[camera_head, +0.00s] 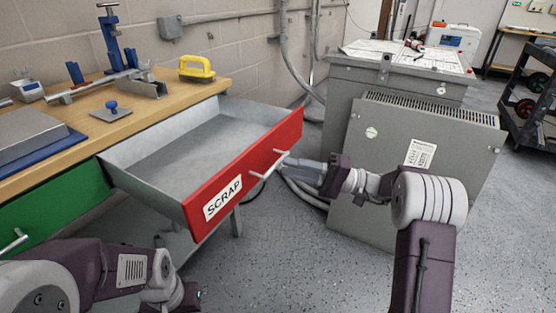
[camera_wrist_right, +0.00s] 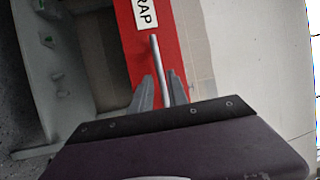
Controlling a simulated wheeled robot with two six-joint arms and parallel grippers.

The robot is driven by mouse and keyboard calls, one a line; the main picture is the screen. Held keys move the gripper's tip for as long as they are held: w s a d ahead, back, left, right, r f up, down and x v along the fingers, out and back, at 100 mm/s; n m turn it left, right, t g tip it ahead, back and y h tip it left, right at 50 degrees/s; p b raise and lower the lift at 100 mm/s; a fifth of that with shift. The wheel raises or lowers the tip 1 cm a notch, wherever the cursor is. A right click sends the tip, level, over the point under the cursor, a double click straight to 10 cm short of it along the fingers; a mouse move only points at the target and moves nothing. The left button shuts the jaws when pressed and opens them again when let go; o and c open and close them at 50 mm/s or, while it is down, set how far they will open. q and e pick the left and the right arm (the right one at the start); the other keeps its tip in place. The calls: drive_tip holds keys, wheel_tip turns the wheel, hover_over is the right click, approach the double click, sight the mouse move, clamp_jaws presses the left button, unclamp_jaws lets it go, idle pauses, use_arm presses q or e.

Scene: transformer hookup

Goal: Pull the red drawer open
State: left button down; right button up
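The red drawer (camera_head: 245,180) stands well out from the wooden bench, with a white SCRAP label on its front; its grey metal inside shows and looks empty. Its pale bar handle (camera_head: 270,166) is on the red front. My right gripper (camera_head: 287,163) is at the handle's right end. In the right wrist view the gripper (camera_wrist_right: 162,92) has its two grey fingers on either side of the handle (camera_wrist_right: 158,68); whether they press on it is hard to tell. My left gripper (camera_head: 185,300) is low at the bottom edge, its fingers not clearly visible.
A green drawer (camera_head: 60,211) is shut left of the red one. The bench top (camera_head: 170,98) holds a yellow-handled tool (camera_head: 196,67), a blue clamp and a small blue-knobbed plate (camera_head: 111,110). A grey transformer cabinet (camera_head: 400,150) stands at the right. Open floor lies in front.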

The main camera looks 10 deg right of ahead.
drive_tip(key=p+v, duration=0.1)
drive_tip(key=v, duration=0.3)
drive_tip(key=shift+s+d+f, duration=0.1)
drive_tip(key=shift+d, duration=0.25)
drive_tip(key=s+a+f+m+g+h+p, duration=0.1)
drive_tip(key=s+a+f+g+h, duration=0.2)
drive_tip(key=s+f+h, duration=0.4)
drive_tip(key=s+a+f+m+g+h+p, duration=0.1)
drive_tip(key=s+a+f+g+h, duration=0.25)
drive_tip(key=s+f, duration=0.5)
drive_tip(key=s+d+f+n+t+h, duration=0.3)
drive_tip(key=s+d+f+h, duration=0.15)
drive_tip(key=d+h, duration=0.4)
wheel_tip(320, 180, up, 38)
drive_tip(key=d+p, duration=0.1)
drive_tip(key=p, duration=3.7)
drive_tip(key=shift+s+r+n, duration=0.15)
drive_tip(key=shift+r+n, duration=0.1)
drive_tip(key=shift+n, duration=0.05)
